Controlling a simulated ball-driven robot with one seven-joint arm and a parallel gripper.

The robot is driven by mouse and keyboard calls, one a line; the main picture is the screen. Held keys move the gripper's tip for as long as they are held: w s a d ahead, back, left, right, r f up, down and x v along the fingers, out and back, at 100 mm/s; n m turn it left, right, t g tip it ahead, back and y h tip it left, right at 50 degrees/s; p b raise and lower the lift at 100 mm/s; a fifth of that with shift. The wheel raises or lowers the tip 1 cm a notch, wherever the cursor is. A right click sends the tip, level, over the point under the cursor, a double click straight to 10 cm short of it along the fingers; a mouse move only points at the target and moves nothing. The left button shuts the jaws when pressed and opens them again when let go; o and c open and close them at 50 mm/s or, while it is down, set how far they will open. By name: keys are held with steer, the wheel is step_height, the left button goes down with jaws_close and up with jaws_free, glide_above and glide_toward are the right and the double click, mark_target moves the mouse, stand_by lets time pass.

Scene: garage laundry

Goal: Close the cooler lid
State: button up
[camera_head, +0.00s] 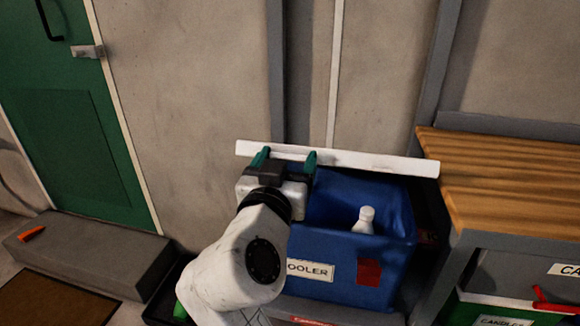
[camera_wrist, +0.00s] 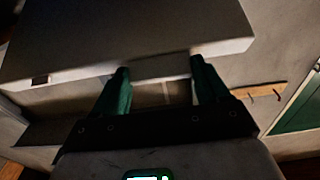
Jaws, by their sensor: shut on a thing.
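The blue cooler (camera_head: 398,262) stands open, with a "COOLER" label and a red patch on its front. Its white lid (camera_head: 375,163) is raised, seen nearly edge-on as a long bar above the back of the cooler. My gripper (camera_head: 285,156) is at the lid's left part, its two green fingers apart with the lid's edge at their tips. In the wrist view the lid (camera_wrist: 120,38) fills the top, and my gripper (camera_wrist: 160,66) meets its edge, shut on it. The exact contact is dim. My arm hides the cooler's left side.
A white bottle (camera_head: 364,222) stands inside the cooler. A wooden-topped bench (camera_head: 505,180) is close on the right, with a labelled bin (camera_head: 500,312) below. A wall is behind. A grey step (camera_head: 90,258) and green door (camera_head: 75,120) are at left.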

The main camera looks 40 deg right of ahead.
steer(key=shift+t+h, duration=0.4)
steer(key=shift+h, duration=0.1)
steer(key=f+b, duration=0.2)
steer(key=b, duration=0.1)
steer(key=s+a+f+b, duration=0.1)
steer(key=f+b, duration=0.2)
steer(key=a+f+b, duration=0.1)
steer(key=f+b, duration=0.2)
steer(key=shift+s+a+f, duration=0.2)
steer(key=shift+s, duration=0.2)
steer(key=shift+s+a+f+b, duration=0.1)
steer(key=shift+f+b, duration=0.55)
steer(key=shift+b, duration=0.05)
steer(key=shift+s+a+f+b, duration=0.1)
steer(key=shift+f+b, duration=0.5)
steer(key=shift+b, duration=0.1)
steer(key=shift+w, duration=0.1)
steer(key=o, duration=1.5)
steer(key=p+v, duration=0.1)
steer(key=v, duration=0.9)
steer(key=shift+s+a+p, duration=0.25)
steer(key=shift+a+p, duration=0.05)
steer(key=shift+p, duration=0.05)
